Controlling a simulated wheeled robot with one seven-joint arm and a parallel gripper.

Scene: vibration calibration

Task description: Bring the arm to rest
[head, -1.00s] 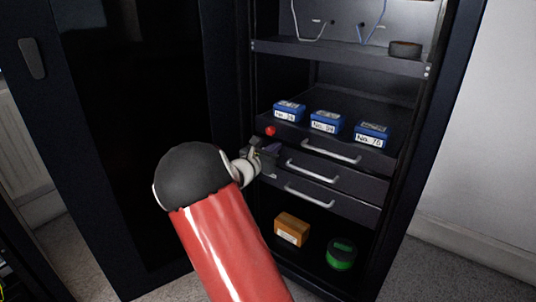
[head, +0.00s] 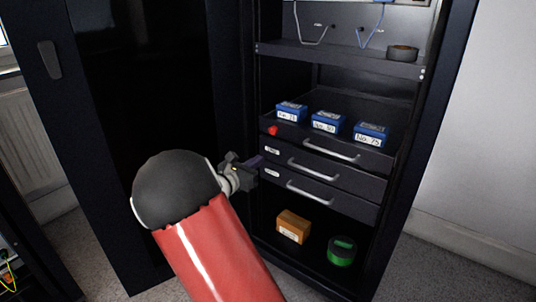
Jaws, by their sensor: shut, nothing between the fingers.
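My red arm with its dark grey rounded joint reaches up from the bottom of the head view. At its end my gripper (head: 257,161) is small and dark, with its fingers together and nothing seen between them. It is in front of the left side of the cabinet, near the left ends of the drawers. A middle drawer (head: 335,181) and a lower drawer (head: 335,202) with silver handles are just right of it. I cannot tell whether the gripper touches the cabinet.
Several blue boxes (head: 328,122) stand in the top drawer (head: 361,158), with a red item (head: 272,130) at its left. An orange-brown box (head: 292,227) and a green round item (head: 342,250) sit at the cabinet's bottom. A dark roll (head: 402,53) lies on the shelf (head: 335,56). The cabinet door (head: 120,130) stands open at left.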

